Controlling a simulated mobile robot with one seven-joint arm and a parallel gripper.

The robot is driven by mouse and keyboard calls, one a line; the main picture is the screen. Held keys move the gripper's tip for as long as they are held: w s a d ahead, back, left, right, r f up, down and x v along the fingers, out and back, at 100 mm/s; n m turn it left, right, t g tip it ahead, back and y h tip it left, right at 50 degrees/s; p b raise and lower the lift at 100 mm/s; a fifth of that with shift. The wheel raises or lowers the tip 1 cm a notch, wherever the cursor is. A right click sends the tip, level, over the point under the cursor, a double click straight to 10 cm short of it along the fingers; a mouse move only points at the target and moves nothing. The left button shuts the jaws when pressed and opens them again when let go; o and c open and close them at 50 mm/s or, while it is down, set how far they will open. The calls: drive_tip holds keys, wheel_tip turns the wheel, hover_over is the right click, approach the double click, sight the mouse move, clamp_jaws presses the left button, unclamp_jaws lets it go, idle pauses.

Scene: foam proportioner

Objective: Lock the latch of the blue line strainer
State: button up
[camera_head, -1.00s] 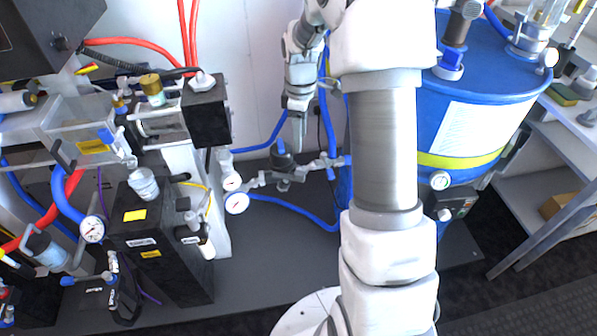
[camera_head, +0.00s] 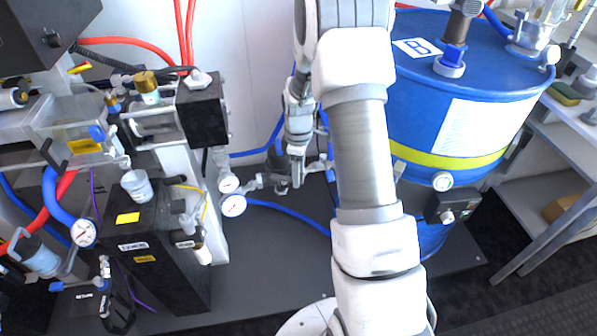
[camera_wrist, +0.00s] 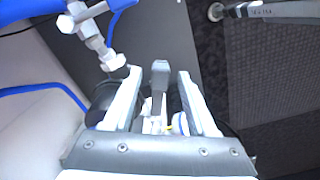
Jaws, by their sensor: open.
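The blue line strainer (camera_head: 281,181) sits in the metal pipe run beside the blue drum. My arm and gripper partly cover it in the head view. My gripper (camera_head: 297,178) points down at it. In the wrist view my gripper (camera_wrist: 159,78) is open, with one pale finger on each side of a grey lever (camera_wrist: 160,74), which looks like the latch. The lever stands between the fingers with a gap on both sides. Dark rounded parts of the strainer show behind the fingers. Whether the latch is locked cannot be told.
A metal pipe fitting (camera_wrist: 105,52) and blue hose lie close to the left finger in the wrist view. Pressure gauges (camera_head: 233,205) stand left of the strainer, and the blue drum (camera_head: 460,120) stands right. Dark floor is free in front.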

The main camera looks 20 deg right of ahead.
sight(285, 180)
drive_tip(key=shift+c, duration=0.3)
clamp_jaws()
drive_tip(key=a+m, duration=0.1)
drive_tip(key=m, duration=0.2)
drive_tip(key=s+a+m+p, duration=0.1)
drive_tip(key=m, duration=0.2)
drive_tip(key=a+m+p, duration=0.1)
drive_tip(key=m, duration=0.2)
drive_tip(key=shift+s+a+m, duration=0.1)
drive_tip(key=shift+s+m, duration=0.3)
drive_tip(key=shift+w+a+m+p, duration=0.1)
drive_tip(key=shift+a+m+p, duration=0.15)
drive_tip(key=shift+m, duration=0.55)
drive_tip(key=shift+a+m+p, duration=0.1)
drive_tip(key=shift+a+m, duration=0.25)
drive_tip(key=shift+m, duration=0.45)
